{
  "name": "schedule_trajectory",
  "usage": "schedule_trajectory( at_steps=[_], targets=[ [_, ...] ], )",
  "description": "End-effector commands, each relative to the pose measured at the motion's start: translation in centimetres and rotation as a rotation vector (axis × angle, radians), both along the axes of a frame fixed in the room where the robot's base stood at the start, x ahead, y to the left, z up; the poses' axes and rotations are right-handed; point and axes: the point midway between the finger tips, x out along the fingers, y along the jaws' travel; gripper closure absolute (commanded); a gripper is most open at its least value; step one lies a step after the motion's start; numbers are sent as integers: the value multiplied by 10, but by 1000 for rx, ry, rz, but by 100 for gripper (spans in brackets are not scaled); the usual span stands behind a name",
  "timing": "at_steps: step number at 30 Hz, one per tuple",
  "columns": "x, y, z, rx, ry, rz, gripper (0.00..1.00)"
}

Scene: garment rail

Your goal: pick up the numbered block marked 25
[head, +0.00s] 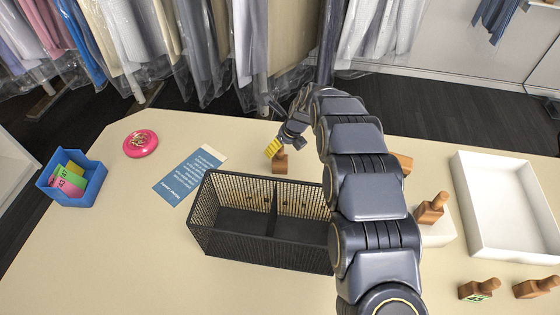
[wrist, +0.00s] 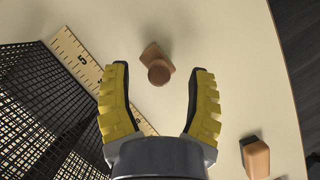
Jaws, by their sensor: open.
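Wooden blocks with knob handles stand on the table. One block (head: 280,163) is at the far middle, just below my gripper (head: 274,147) in the head view. In the wrist view this block (wrist: 158,68) lies between and slightly beyond the tips of my gripper (wrist: 162,72), with clear gaps to both yellow fingers. My gripper is open and empty. No number shows on this block. Another block (head: 478,289) at the front right has a green mark on its face, too small to read. A further block (head: 536,288) stands to its right. I cannot tell which is marked 25.
A black mesh basket (head: 225,248) stands left of my arm. A white tray (head: 470,200) is at right, near a block (head: 432,208) on a white pad (head: 440,236). A blue bin (head: 73,190), pink disc (head: 140,143) and blue card (head: 185,181) lie left. A ruler (wrist: 82,55) borders the basket.

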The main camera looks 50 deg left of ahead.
Motion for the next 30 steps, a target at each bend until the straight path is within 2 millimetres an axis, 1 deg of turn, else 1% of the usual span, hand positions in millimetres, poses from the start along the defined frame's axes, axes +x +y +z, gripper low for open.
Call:
schedule_trajectory(
  at_steps=[3,6,13,14,15,17,18,30],
  targets=[
    [-2,7,-18,-4,2,2,44],
    [-2,10,-26,-3,1,2,44],
    [-2,11,-27,-2,0,1,44],
    [-2,11,-27,-2,0,1,47],
    [-2,11,-27,-2,0,1,64],
    [-2,11,-27,-2,0,1,90],
    [-2,11,-27,-2,0,1,100],
    [-2,10,-28,-5,2,2,100]
  ],
)
